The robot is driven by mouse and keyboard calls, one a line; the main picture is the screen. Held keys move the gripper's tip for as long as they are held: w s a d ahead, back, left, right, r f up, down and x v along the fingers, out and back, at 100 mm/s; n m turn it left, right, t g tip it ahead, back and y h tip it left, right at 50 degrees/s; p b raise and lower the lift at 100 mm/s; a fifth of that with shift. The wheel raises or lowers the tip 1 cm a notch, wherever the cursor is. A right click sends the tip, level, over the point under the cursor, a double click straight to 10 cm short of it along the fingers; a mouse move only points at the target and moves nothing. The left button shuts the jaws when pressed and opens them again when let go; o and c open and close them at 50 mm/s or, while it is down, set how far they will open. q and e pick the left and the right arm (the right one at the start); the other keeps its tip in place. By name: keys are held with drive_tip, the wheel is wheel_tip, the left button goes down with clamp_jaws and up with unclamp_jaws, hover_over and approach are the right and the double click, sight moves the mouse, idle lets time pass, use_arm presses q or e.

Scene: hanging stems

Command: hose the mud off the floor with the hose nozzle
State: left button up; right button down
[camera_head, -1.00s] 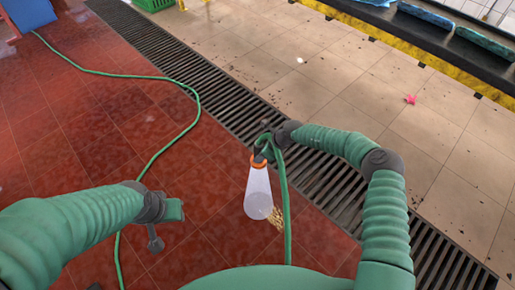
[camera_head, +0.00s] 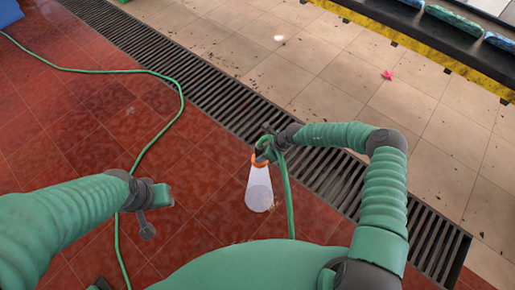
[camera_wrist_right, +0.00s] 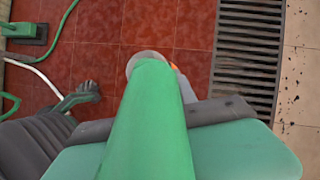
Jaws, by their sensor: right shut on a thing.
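My right gripper (camera_head: 268,148) is shut on the hose nozzle (camera_head: 259,162), which has an orange ring. A whitish cone of spray (camera_head: 259,190) comes from it, pointing down at the red tiles. The green hose (camera_head: 290,205) hangs from the nozzle. In the right wrist view, a large green shape blocks the middle, and a bit of the spray (camera_wrist_right: 146,60) shows past it. Dark mud specks (camera_head: 308,108) lie on the beige floor beyond the drain. My left gripper (camera_head: 160,196) is apart from the nozzle at the left; its jaws do not show clearly.
A long slatted drain (camera_head: 215,108) crosses between red tiles (camera_head: 210,170) and beige tiles. The hose runs on across the red floor (camera_head: 182,98). A pink star-like thing (camera_head: 387,75) and a small white thing (camera_head: 278,38) lie beyond. A yellow-edged dark ledge (camera_head: 440,58) bounds the back right.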

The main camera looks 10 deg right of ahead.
drive_tip(key=s+d+p, duration=0.5)
drive_tip(key=s+d, duration=0.2)
drive_tip(key=s, duration=0.2)
drive_tip(key=shift+p, duration=0.35)
idle(0.3)
drive_tip(key=shift+s, duration=0.1)
idle(1.1)
